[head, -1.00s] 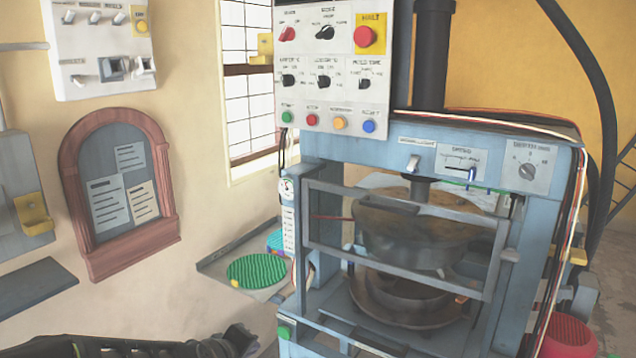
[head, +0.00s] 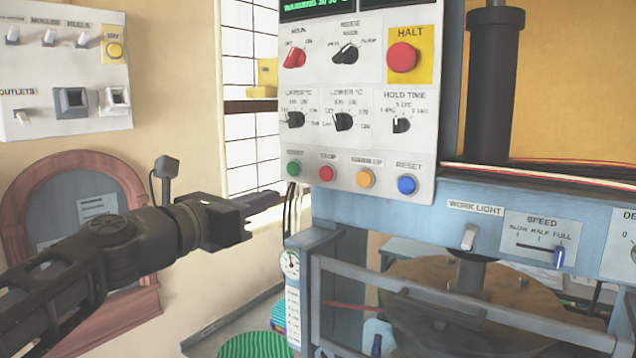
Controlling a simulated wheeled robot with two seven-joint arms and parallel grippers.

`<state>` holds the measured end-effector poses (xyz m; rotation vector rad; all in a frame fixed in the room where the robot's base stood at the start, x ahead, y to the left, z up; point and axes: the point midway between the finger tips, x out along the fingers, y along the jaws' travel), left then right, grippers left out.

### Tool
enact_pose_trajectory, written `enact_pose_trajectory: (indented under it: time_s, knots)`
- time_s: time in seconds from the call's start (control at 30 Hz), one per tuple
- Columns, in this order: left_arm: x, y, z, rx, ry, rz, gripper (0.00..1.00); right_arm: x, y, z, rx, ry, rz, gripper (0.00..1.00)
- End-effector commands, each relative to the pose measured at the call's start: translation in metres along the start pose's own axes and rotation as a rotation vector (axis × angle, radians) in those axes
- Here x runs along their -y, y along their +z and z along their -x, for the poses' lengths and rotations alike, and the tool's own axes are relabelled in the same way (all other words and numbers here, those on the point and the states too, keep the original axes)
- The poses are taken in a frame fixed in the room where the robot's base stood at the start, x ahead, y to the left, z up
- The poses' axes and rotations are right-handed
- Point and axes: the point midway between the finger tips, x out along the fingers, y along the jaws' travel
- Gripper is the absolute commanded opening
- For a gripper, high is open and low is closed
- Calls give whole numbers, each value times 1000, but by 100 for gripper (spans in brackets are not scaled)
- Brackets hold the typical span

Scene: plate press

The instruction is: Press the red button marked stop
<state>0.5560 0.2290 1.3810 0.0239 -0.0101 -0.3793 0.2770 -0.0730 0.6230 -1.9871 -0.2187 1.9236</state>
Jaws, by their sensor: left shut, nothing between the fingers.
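The red button marked stop (head: 327,173) is a small round button in the bottom row of the white control panel, between the green start button (head: 294,168) and the orange warm up button (head: 365,178). My left gripper (head: 278,198) is shut and empty. It points right, and in the picture its tip is a little below and left of the green button, apart from the red one. Its distance in depth from the panel is hard to tell. My right gripper is not in view.
A large red halt button (head: 402,57) on yellow is at the panel's upper right. A blue reset button (head: 407,185) ends the bottom row. Below are the work light switch (head: 468,237), speed slider (head: 560,257) and press guard bar (head: 420,291). Wires hang near the panel's left edge.

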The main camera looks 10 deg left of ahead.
Motion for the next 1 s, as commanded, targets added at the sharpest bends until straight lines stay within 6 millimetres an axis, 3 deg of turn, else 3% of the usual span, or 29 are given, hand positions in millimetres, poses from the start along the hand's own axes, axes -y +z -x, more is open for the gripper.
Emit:
enact_pose_trajectory:
  time_s: [0.57, 0.77, 1.0]
  knots:
    - [0, -2, -8, -4, -1, 26, 0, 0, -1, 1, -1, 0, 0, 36]
    - [0, -2, -34, -6, -1, 25, 0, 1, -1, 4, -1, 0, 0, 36]
    - [0, -2, -82, -6, -1, 26, 0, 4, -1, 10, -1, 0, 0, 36]
